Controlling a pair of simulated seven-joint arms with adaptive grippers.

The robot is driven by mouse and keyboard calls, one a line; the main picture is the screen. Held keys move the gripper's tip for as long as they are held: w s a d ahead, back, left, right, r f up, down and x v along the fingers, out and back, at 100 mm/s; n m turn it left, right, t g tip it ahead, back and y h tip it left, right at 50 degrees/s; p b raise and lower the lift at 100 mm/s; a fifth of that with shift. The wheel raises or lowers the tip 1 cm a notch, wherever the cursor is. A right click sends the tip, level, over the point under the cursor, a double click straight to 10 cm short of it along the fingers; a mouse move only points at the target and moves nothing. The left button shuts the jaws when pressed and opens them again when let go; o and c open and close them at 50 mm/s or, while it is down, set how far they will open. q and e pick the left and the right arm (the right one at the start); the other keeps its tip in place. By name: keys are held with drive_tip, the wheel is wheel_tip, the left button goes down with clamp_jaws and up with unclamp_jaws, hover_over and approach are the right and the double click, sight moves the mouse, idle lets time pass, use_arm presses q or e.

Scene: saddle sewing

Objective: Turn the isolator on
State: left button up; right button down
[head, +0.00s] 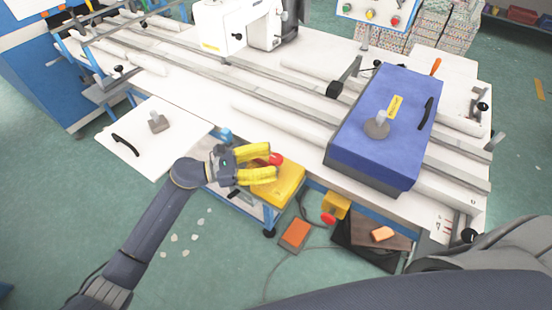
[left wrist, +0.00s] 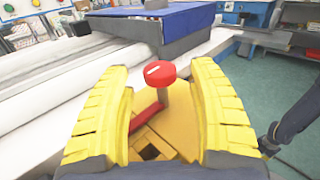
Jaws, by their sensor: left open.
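The isolator is a yellow box (head: 287,184) with a red knob (head: 276,159), fixed at the front edge of the white sewing table. My left gripper (head: 272,162) has yellow fingers and is at the box, with the knob by its fingertips. In the left wrist view, the red knob (left wrist: 160,74) on its stem stands between the two open fingers, with clear gaps on both sides. A red bar (left wrist: 147,117) lies on the yellow box beside the stem. The knob bears a small white mark. My right gripper is not in view.
A blue box (head: 360,150) with a grey knob and a black handle sits on the table to the right. A second yellow box (head: 336,206) with a red button hangs below the table edge. A white sewing machine (head: 240,25) stands behind.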

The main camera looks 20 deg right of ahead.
use_arm(q)
drive_tip(key=shift+d, duration=1.15)
drive_tip(key=shift+o, duration=0.2)
clamp_jaws()
